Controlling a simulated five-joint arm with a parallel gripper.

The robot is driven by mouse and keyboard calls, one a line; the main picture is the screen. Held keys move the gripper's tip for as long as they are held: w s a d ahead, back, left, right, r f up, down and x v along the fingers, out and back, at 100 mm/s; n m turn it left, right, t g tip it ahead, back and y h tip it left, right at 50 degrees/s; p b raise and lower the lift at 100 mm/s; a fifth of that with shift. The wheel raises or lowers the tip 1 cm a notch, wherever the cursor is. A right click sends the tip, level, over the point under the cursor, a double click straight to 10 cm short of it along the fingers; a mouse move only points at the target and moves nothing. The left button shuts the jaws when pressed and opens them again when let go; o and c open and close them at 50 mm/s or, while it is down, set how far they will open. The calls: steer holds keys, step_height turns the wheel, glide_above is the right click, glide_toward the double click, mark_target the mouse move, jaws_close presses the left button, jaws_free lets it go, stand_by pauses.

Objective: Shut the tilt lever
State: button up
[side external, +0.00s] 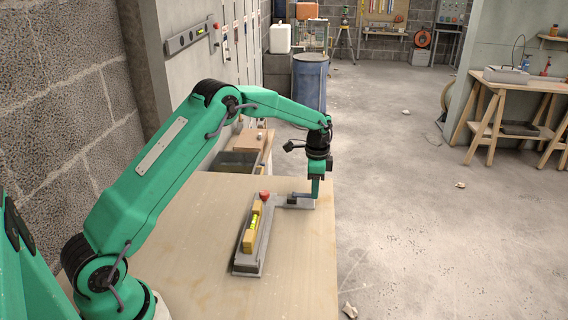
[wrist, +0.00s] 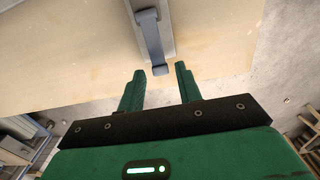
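A dark grey-blue lever (side external: 299,195) lies low along a grey base plate (side external: 281,206) near the table's far right edge. In the wrist view the lever (wrist: 150,36) points towards my gripper, its end cap at the gap between the fingertips. My gripper (side external: 316,190) points down at the lever's right end in the side view. In the wrist view its two green fingers (wrist: 160,71) are apart, with nothing clamped. I cannot tell whether the lever's end is between the fingers or below them. Which part is the tilt lever is not marked.
A yellow block with a green level vial (side external: 252,227) and a red knob (side external: 264,195) sits on a grey strip (side external: 247,262) left of the lever. The wooden table (side external: 200,230) is otherwise largely clear. A dark tray (side external: 235,162) and a blue barrel (side external: 310,85) stand behind.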

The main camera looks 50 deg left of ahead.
steer(key=shift+r, duration=0.15)
step_height(320, 180, up, 7)
stand_by(1.1)
steer(key=s+d+r+n+t, duration=0.1)
steer(key=s+d+r+n, duration=0.15)
steer(key=s+r, duration=0.55)
steer(key=s+d+r+n+t, duration=0.2)
steer(key=s+d+r, duration=0.1)
steer(key=s+r, duration=0.55)
steer(key=s+d+f+n+t, duration=0.1)
steer(key=s+n, duration=0.1)
steer(key=s, duration=0.7)
steer(key=s+d+f+n+t, duration=0.1)
steer(key=s+f+n, duration=0.1)
steer(key=s, duration=0.8)
steer(key=shift+s+d+f+t, duration=0.15)
steer(key=shift+s+d+t, duration=0.1)
steer(key=shift+s+t, duration=0.05)
